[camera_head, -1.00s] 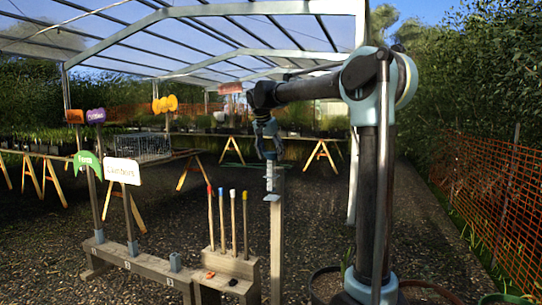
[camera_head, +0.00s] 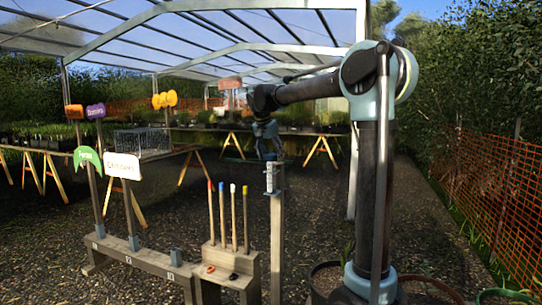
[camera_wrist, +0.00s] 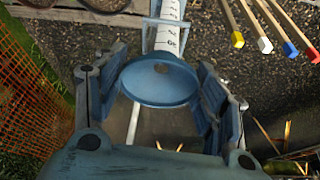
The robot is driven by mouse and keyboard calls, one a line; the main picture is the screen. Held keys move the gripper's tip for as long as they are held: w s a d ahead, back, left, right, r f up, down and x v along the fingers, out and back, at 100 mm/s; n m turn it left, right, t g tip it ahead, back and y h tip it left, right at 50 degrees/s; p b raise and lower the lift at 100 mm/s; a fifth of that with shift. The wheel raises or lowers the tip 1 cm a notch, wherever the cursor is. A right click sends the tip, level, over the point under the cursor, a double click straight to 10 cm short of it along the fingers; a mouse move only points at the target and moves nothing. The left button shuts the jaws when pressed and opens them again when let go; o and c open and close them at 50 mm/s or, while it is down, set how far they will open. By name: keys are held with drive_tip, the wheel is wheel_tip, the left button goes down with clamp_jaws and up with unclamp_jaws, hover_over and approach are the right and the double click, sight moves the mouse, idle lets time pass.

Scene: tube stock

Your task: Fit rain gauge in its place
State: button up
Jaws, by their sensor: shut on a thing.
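In the wrist view my gripper (camera_wrist: 162,72) has a finger on each side of this top and is shut on the gauge. In the head view my gripper (camera_head: 269,152) points down above the wooden post (camera_head: 277,245), with the tube upright below it at the post's upper end. A blue-grey holder (camera_head: 272,193) is fixed there, at the tube's foot. Whether the tube is seated in it I cannot tell.
Left of the post, a wooden block (camera_head: 228,260) holds several colour-tipped stakes. A low rail (camera_head: 140,259) with sockets bears sign posts, including a green sign (camera_head: 87,158) and a white sign (camera_head: 122,166). An orange mesh fence (camera_head: 490,190) runs at right.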

drive_tip(key=shift+f, duration=0.1)
drive_tip(key=o, duration=1.6)
drive_tip(key=shift+c, duration=0.2)
drive_tip(key=v, duration=1.2)
drive_tip(key=shift+w, duration=0.1)
